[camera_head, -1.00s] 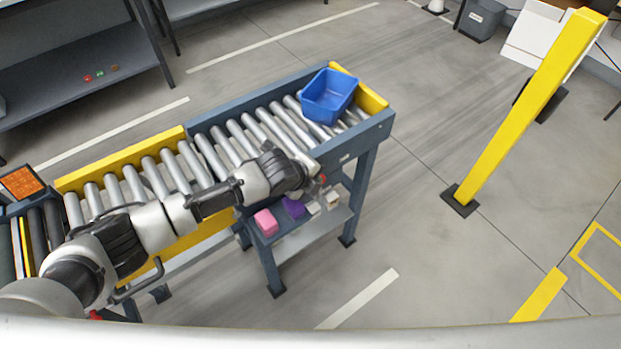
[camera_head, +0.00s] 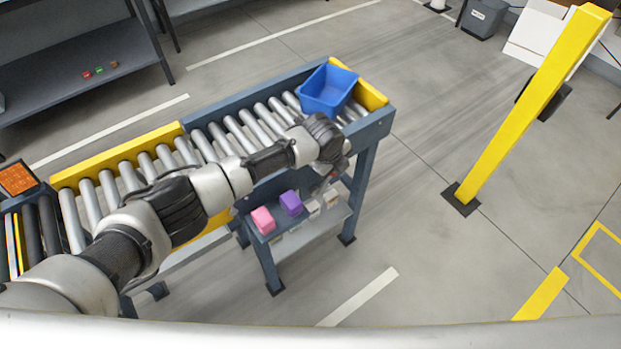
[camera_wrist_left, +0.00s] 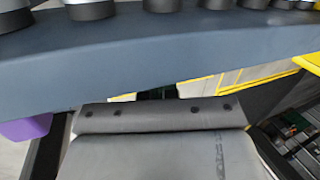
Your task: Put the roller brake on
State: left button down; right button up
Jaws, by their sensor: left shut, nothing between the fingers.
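The roller conveyor (camera_head: 228,138) runs from lower left to upper centre, with a blue-grey frame and metal rollers. My left arm reaches along its near side. My left gripper (camera_head: 326,180) is at the near side rail, toward the conveyor's right end, pointing down, shut and empty. A small red spot (camera_head: 332,173) shows beside the gripper; I cannot tell whether it is part of a brake. No roller brake is clearly visible. In the left wrist view, the blue-grey side rail (camera_wrist_left: 150,58) crosses close in front of the grey gripper body. My right gripper is out of view.
A blue bin (camera_head: 327,90) sits on the rollers at the far right end. A yellow post (camera_head: 525,110) stands right; floor between is clear.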

pick_arm(q)
jog(key=shift+w+d+f+b, duration=0.4)
jog(key=shift+w+d+b, duration=0.1)
jog(key=shift+d, duration=0.2)
jog(key=shift+r, duration=0.1)
jog(key=p+v, duration=0.5)
jog(key=shift+d, duration=0.1)
notch_tip(320, 180, up, 9)
jog(key=d, duration=0.1)
jog(key=shift+s+b, duration=0.2)
jog(key=shift+b, duration=0.2)
